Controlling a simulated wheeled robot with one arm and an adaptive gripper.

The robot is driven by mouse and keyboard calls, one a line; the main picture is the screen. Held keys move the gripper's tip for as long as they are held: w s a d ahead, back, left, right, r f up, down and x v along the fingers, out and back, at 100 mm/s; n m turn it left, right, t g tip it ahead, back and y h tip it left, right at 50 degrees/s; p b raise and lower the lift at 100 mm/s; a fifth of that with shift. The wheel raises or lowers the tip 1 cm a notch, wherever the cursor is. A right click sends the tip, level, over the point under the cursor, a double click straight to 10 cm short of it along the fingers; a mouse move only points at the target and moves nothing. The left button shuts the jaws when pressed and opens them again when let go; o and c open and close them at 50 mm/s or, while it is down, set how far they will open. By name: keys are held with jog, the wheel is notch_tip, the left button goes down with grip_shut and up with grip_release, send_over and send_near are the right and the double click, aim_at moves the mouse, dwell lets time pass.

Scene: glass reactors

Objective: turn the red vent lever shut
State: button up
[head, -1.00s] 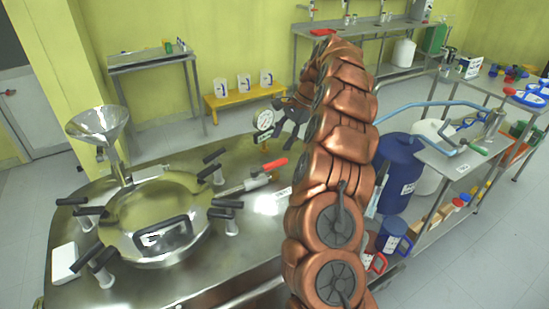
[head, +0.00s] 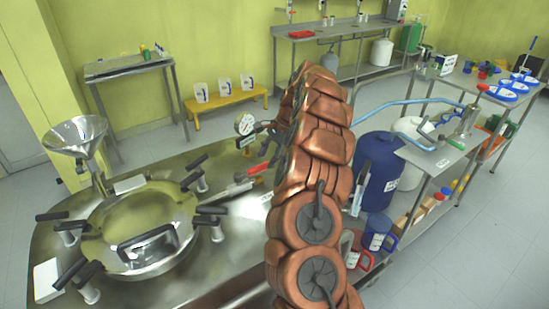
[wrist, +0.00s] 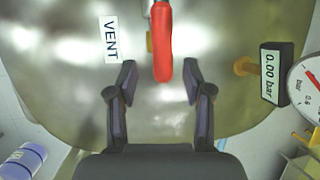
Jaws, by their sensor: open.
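The red vent lever (wrist: 162,45) shows at the top middle of the wrist view, pointing down toward my gripper. A white VENT label (wrist: 111,39) lies to its left on the steel reactor top. In the head view the red lever (head: 260,168) sticks out from a valve on the reactor lid's right side. My gripper (wrist: 160,82) is open, its two fingers on either side of the lever's tip, with gaps on both sides. Whether they are level with it in depth I cannot tell. In the head view my arm partly hides the gripper (head: 272,140).
A pressure gauge (wrist: 308,85) stands right of the lever, with a 0.00 bar display (wrist: 270,75). The lid's black clamp handles (head: 212,210) and a steel funnel (head: 75,137) lie to the left. A blue drum (head: 376,165) stands to the right.

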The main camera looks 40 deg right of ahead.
aim_at(263, 165)
jog(key=shift+p+x, duration=0.35)
jog(key=shift+x, duration=1.2)
jog(key=shift+c, duration=0.5)
jog(key=shift+a, duration=0.1)
grip_shut()
